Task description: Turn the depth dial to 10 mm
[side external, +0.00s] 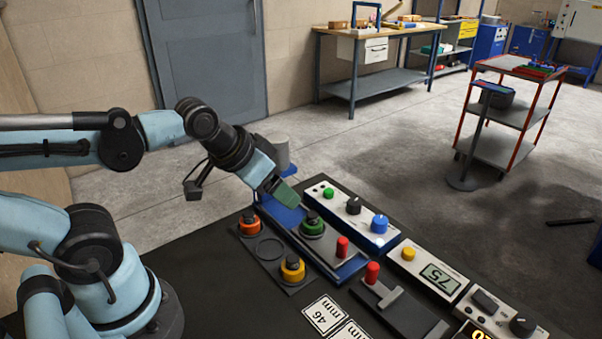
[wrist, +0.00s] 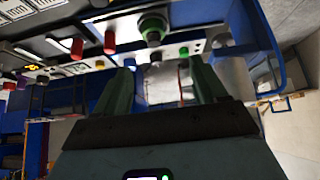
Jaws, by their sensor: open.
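My gripper (side external: 280,191) has green fingers and is above the back end of the blue-based press in the side view. In the wrist view my gripper (wrist: 160,85) has its fingers apart, with a pale grey surface beyond the gap and nothing visibly held. Possible dials are a black knob (side external: 522,326) at the lower right, beside a partly cut-off lit yellow readout (side external: 476,333), and a black knob (side external: 353,206) and blue knob (side external: 379,223) on the back panel. I cannot tell which is the depth dial; no legible 10 mm mark shows. My gripper is apart from all three.
The press (side external: 310,239) carries a green round piece (side external: 312,229) and a red handle (side external: 342,247).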

